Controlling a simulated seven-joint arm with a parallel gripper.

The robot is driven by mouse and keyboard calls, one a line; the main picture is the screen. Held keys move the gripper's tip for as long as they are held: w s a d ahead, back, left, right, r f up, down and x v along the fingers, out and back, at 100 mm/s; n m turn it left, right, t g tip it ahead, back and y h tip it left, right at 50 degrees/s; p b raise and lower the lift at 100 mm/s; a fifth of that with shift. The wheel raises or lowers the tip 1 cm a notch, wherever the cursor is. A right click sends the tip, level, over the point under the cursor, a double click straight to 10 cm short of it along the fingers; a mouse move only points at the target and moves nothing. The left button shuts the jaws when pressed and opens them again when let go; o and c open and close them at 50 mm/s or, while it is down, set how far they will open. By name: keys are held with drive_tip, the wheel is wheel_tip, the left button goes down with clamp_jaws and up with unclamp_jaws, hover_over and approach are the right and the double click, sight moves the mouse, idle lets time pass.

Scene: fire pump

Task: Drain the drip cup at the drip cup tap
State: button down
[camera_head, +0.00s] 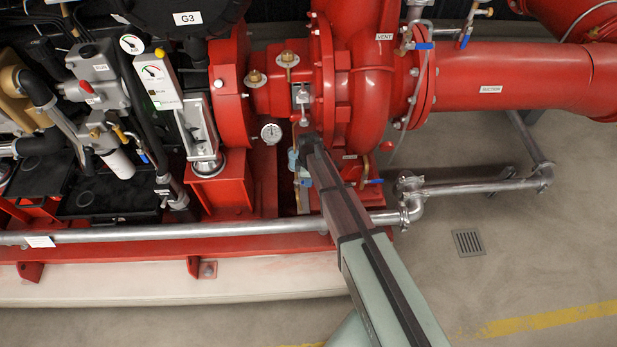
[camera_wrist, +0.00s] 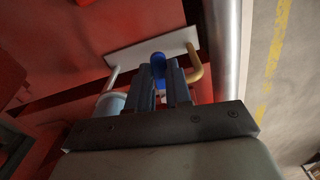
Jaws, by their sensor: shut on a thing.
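In the wrist view my gripper (camera_wrist: 163,72) has its two dark blue fingers closed around a small bright blue piece, which looks like the tap handle (camera_wrist: 158,60). The handle sits just in front of a pale plate (camera_wrist: 150,50), with a bent brass pipe (camera_wrist: 195,65) close on the right. The fingers hide most of the handle and the tap body. I cannot make out the drip cup for certain. In the head view my arm covers this spot below the pump's bearing housing, and the fingertips cannot be told apart there.
A silver horizontal pipe (camera_head: 130,232) runs along the red base frame; in the wrist view a pipe (camera_wrist: 222,45) passes close right of the gripper. Another blue-handled valve (camera_head: 374,181) is right of my arm. A floor drain (camera_head: 467,242) lies in open floor.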

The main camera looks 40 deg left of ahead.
sight(297, 194)
drive_tip(key=s+m, duration=0.1)
drive_tip(key=m, duration=0.3)
drive_tip(key=s+m, duration=0.2)
drive_tip(key=m, duration=0.2)
drive_tip(key=s+m, duration=0.1)
drive_tip(key=m, duration=0.3)
drive_tip(key=shift+s+d, duration=0.2)
drive_tip(key=shift+s, duration=0.15)
drive_tip(key=shift+s+a+m, duration=0.2)
drive_tip(key=shift+s+m, duration=0.1)
drive_tip(key=shift+m, duration=0.75)
drive_tip(key=shift+s+a+m, duration=0.2)
drive_tip(key=shift+s+m, duration=0.05)
drive_tip(key=shift+m, duration=0.8)
drive_tip(key=c, duration=1)
unclamp_jaws()
drive_tip(key=shift+c, duration=0.2)
wheel_tip(297, 194, up, 14)
